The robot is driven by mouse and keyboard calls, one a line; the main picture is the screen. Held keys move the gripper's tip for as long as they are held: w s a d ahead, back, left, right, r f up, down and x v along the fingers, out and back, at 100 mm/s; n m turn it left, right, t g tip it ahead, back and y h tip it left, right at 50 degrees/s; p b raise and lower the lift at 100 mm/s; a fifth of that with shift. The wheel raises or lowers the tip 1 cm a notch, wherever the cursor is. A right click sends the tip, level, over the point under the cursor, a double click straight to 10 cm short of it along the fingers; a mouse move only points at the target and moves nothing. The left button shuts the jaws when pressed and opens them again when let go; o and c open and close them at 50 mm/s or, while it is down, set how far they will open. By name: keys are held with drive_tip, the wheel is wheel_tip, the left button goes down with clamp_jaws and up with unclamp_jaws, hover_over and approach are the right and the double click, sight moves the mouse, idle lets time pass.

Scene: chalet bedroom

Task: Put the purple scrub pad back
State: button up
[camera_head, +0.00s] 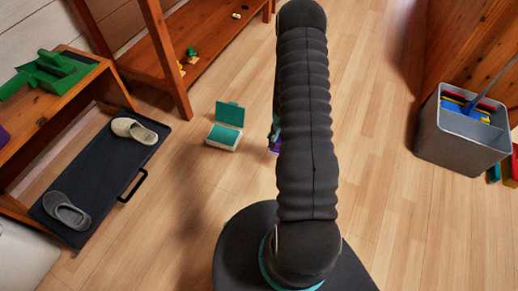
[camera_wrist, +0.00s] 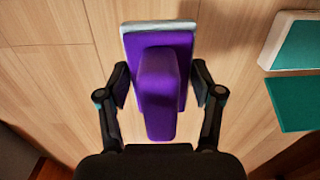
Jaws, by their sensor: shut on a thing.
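The purple scrub pad (camera_wrist: 158,42) has a raised purple grip and a pale edge. In the head view only a small purple bit of the pad (camera_head: 274,149) shows beside my arm, which hides the rest. How high the pad is above the floor is hard to tell.
A white box with teal lid open (camera_head: 223,137) stands on the floor, also in the wrist view (camera_wrist: 298,42). At left are a black tray (camera_head: 100,165) with slippers and a wooden bench (camera_head: 75,85) bearing green things. A grey bucket (camera_head: 455,140) stands right.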

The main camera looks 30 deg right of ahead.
drive_tip(key=shift+s+d+f+m, duration=0.3)
drive_tip(key=shift+s+d+f, duration=0.1)
drive_tip(key=shift+s, duration=0.15)
drive_tip(key=shift+f, duration=0.3)
hover_over(259, 153)
wheel_tip(259, 153, down, 7)
drive_tip(key=shift+w+f, duration=0.1)
drive_tip(key=shift+f, duration=1.9)
drive_tip(key=shift+f+b, duration=0.15)
drive_tip(key=shift+b, duration=0.15)
drive_tip(key=o, duration=1.1)
